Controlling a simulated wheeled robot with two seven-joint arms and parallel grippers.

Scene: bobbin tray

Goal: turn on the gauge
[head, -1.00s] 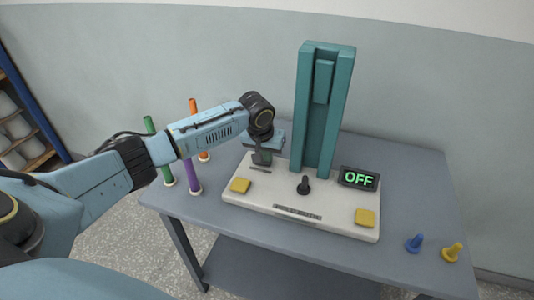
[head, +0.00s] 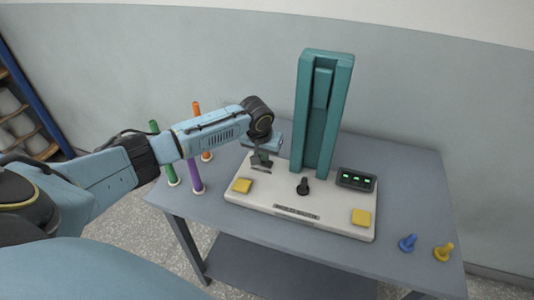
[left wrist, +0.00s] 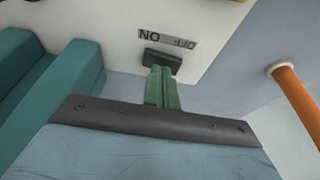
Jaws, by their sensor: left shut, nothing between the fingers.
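The gauge has a white base (head: 290,207), a teal column (head: 320,115) and a small dark display (head: 357,178). The display shows a row of short green marks. A black knob (head: 303,186) stands at the column's foot. In the left wrist view a black switch (left wrist: 160,61) sits on the white base beside a printed ON/OFF label (left wrist: 167,38). My left gripper (head: 261,164) is shut and empty over the base's back left part. Its green fingertips (left wrist: 162,80) are at the switch and partly hide it; I cannot tell whether they touch. My right gripper is not in view.
Yellow pads (head: 242,186) sit on the base's front corners. Green, purple and orange rods (head: 202,135) stand at the table's left. A blue peg (head: 407,243) and a yellow peg (head: 444,252) stand at the right. The grey table (head: 405,195) is clear behind them.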

